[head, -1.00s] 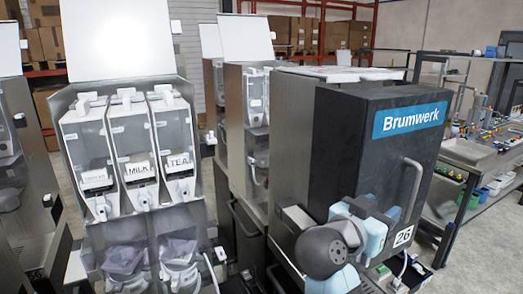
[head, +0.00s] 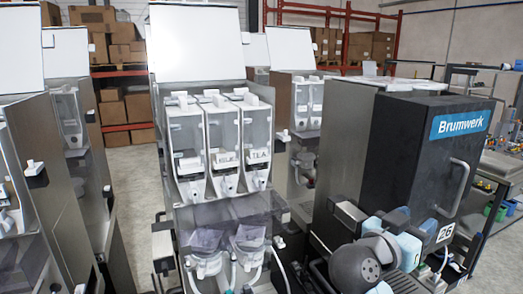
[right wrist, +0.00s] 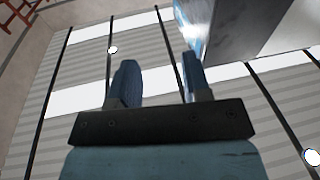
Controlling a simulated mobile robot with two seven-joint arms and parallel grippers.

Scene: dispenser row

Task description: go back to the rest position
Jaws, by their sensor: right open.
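My right arm (head: 358,268), with a dark round joint and light blue links, shows at the lower right of the head view, in front of the black Brumwerk machine. In the right wrist view my right gripper (right wrist: 160,80) has its two blue fingers apart, with nothing between them. Its fingers point up toward a ribbed grey surface with white strips. My left gripper is in neither view.
A dispenser with three clear canisters (head: 217,145), one labelled TEA, stands left of centre. The black Brumwerk machine (head: 415,150) is close on the right. Another dispenser cabinet (head: 45,190) stands at left. Bare floor (head: 140,190) shows between them.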

